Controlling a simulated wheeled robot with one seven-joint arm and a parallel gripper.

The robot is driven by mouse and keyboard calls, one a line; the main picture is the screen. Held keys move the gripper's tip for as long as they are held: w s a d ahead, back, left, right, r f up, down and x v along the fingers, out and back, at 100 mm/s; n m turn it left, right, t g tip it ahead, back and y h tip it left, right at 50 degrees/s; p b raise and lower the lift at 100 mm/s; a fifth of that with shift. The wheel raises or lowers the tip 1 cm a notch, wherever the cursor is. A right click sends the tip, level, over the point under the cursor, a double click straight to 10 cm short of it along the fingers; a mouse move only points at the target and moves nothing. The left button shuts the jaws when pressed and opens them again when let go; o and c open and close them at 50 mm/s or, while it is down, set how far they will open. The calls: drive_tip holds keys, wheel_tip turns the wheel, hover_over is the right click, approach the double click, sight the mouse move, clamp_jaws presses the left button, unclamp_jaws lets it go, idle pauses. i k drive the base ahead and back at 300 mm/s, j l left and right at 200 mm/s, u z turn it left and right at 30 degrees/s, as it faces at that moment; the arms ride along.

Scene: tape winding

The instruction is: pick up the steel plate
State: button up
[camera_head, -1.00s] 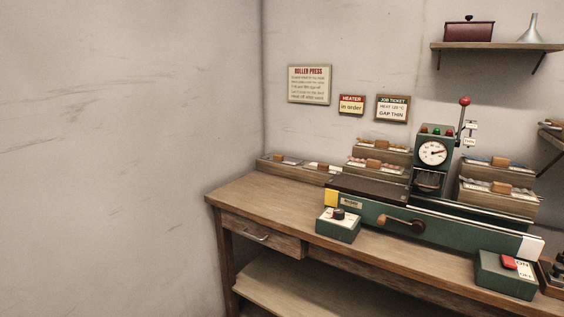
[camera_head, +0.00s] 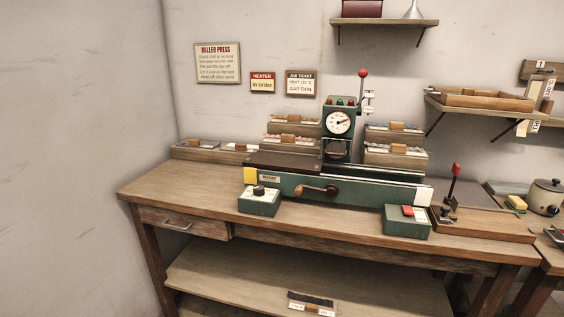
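I cannot pick out a steel plate for certain. A dark flat piece (camera_head: 311,298) lies at the front of the workbench's lower shelf, with small labels along its front. I cannot tell its material. The green roller press (camera_head: 296,185) stands on the bench with a dial, a red-knobbed lever and a crank on its front. A dark flat surface (camera_head: 284,161) covers the left part of its bed. My gripper is not in view.
The wooden workbench (camera_head: 165,187) has a drawer at left and a mostly clear lower shelf (camera_head: 215,275). A control box with a knob (camera_head: 259,204) and a switch box (camera_head: 406,224) stand in front of the press. A pot (camera_head: 545,199) is at far right.

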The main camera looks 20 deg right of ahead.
sight(193, 143)
drive_tip(key=i+j, duration=0.15)
drive_tip(key=i, duration=0.25)
drive_tip(key=i+j, duration=0.1)
drive_tip(key=i, duration=0.35)
